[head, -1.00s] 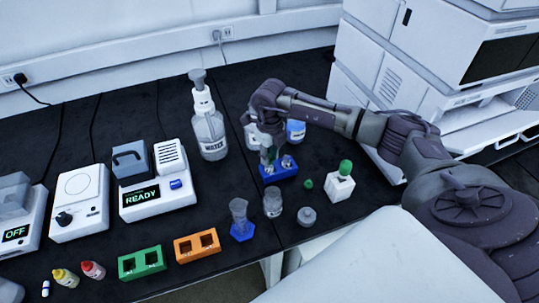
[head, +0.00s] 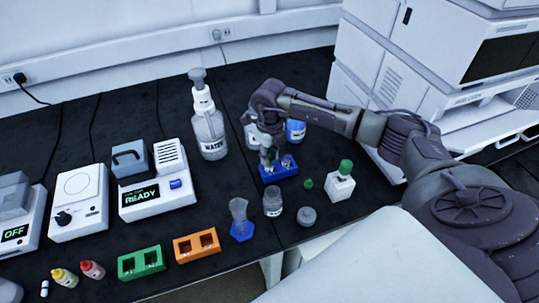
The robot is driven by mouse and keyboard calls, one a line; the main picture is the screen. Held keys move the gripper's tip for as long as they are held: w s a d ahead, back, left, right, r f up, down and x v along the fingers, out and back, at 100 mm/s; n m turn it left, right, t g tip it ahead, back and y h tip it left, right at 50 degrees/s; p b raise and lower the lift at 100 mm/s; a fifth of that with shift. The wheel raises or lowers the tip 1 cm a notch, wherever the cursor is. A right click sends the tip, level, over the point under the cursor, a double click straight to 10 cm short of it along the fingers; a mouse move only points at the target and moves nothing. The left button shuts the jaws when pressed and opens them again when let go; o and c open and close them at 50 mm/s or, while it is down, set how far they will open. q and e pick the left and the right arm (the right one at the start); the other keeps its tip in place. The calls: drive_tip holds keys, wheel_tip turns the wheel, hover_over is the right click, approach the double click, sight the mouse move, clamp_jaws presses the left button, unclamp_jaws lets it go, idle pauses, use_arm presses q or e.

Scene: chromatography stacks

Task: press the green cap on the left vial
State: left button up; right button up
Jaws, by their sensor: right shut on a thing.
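A small blue rack (head: 283,172) stands on the black bench and holds vials. The right vial (head: 287,161) shows in it without a green cap. My right gripper (head: 268,156) points down over the rack's left side and is shut on a green cap (head: 272,155), which shows only as a small patch of green. The left vial is mostly hidden by the gripper, so I cannot tell whether the cap touches its mouth. A second green cap (head: 308,184) lies on the bench right of the rack. My left gripper is out of view.
A white bottle with a green top (head: 341,185) stands right of the rack. A glass jar (head: 272,201), a grey-topped piece (head: 307,216) and a cylinder on a blue base (head: 241,226) are in front. The water bottle (head: 209,135) stands left, and blue-labelled bottles (head: 296,131) stand behind.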

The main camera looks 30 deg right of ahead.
idle(0.4)
drive_tip(key=o, duration=0.8)
drive_tip(key=shift+o, duration=0.5)
drive_tip(key=o, duration=0.4)
drive_tip(key=shift+r+p, duration=2.25)
drive_tip(key=shift+r, duration=1.25)
clamp_jaws()
